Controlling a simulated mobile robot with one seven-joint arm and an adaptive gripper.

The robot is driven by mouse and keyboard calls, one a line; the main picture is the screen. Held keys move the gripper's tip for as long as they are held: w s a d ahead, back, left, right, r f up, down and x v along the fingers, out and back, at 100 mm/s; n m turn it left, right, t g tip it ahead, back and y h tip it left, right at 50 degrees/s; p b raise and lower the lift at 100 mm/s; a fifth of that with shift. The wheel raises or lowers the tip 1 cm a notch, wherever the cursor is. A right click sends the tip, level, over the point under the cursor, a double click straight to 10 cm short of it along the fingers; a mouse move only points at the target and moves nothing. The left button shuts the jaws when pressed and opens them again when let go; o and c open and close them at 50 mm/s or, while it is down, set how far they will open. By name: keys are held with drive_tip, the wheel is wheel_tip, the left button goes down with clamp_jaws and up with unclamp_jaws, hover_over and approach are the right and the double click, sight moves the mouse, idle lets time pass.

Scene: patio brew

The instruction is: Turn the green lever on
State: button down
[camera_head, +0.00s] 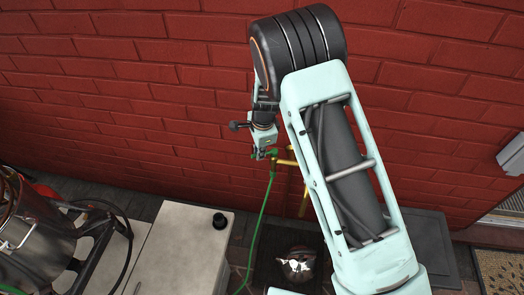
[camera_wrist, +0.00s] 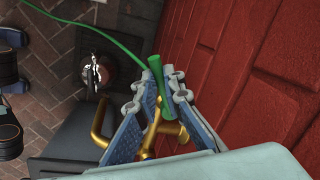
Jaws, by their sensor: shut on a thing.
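The green lever (camera_wrist: 158,92) stands between my two fingertips in the wrist view. It sits by a brass tap (camera_wrist: 155,132) close to the red wall. My gripper (camera_wrist: 157,82) is shut on the lever, with one blue-padded finger on each side. In the head view my gripper (camera_head: 262,152) is at the wall, and the brass pipe (camera_head: 304,190) shows just to its right. Only a small green part shows there, so the lever's angle is hard to tell.
A green hose (camera_head: 259,220) hangs from the tap to the floor. A white cabinet (camera_head: 185,245) and a steel pot (camera_head: 40,245) stand at the left. A shiny round object (camera_head: 298,264) lies below. The brick wall (camera_head: 130,100) is close behind my gripper.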

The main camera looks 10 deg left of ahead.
drive_tip(key=shift+w+a+m+h+p, duration=0.25)
drive_tip(key=shift+w+m+p, duration=0.35)
drive_tip(key=shift+m, duration=0.65)
drive_tip(key=shift+w+a+m+h+p, duration=0.15)
drive_tip(key=shift+w+a+m+p, duration=0.3)
drive_tip(key=shift+m, duration=0.8)
drive_tip(key=shift+w+d, duration=0.1)
drive_tip(key=c, duration=2)
unclamp_jaws()
drive_tip(key=shift+c, duration=0.2)
wheel_tip(320, 180, up, 12)
drive_tip(key=s, duration=0.2)
drive_tip(key=shift+s+d, duration=0.2)
drive_tip(key=shift+w+t, duration=0.1)
drive_tip(key=shift+t, duration=0.2)
